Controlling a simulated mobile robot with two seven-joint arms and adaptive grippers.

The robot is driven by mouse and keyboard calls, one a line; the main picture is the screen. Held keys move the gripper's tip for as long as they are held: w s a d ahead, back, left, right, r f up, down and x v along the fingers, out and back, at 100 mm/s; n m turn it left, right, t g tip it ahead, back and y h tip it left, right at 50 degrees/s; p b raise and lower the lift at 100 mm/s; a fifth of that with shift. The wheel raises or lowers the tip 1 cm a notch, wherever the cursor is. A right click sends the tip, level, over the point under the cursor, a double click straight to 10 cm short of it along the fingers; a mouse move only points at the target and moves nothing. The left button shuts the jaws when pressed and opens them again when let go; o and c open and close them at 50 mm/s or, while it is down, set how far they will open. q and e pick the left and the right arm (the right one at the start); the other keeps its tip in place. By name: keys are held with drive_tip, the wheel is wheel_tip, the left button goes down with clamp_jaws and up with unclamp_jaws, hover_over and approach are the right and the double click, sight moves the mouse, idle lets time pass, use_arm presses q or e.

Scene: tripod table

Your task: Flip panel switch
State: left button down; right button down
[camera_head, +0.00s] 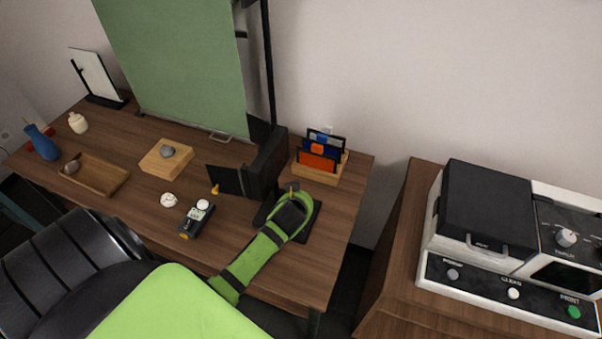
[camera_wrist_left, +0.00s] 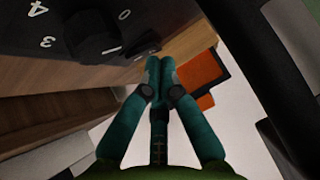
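In the left wrist view, a dark panel (camera_wrist_left: 55,25) fills the upper left. It carries a raised black knob-like switch (camera_wrist_left: 95,35) with white marks around it, among them 0, 3 and 4. My left gripper (camera_wrist_left: 155,68) has teal fingers whose tips meet, with nothing visible between them. The tips are close beside the panel's lower right edge in the picture; I cannot tell if they touch it. In the head view, my green arm reaches towards a black box (camera_head: 268,165) on the table, and the fingers cannot be made out. My right gripper is not in view.
A card holder (camera_head: 318,172) with an orange card stands right of the box. A yellow-black meter (camera_head: 190,226), wooden block (camera_head: 157,162), tray (camera_head: 110,181) and blue vase (camera_head: 41,143) are on the table (camera_head: 140,205). A white machine (camera_head: 430,245) with buttons stands at right.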

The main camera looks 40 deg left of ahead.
use_arm(q)
drive_tip(key=shift+s+a+f+h+p, duration=0.1)
drive_tip(key=shift+a+f+h+p, duration=0.15)
drive_tip(key=shift+h+p, duration=0.25)
drive_tip(key=shift+f, duration=0.15)
drive_tip(key=shift+w+d, duration=0.25)
drive_tip(key=shift+d, duration=0.6)
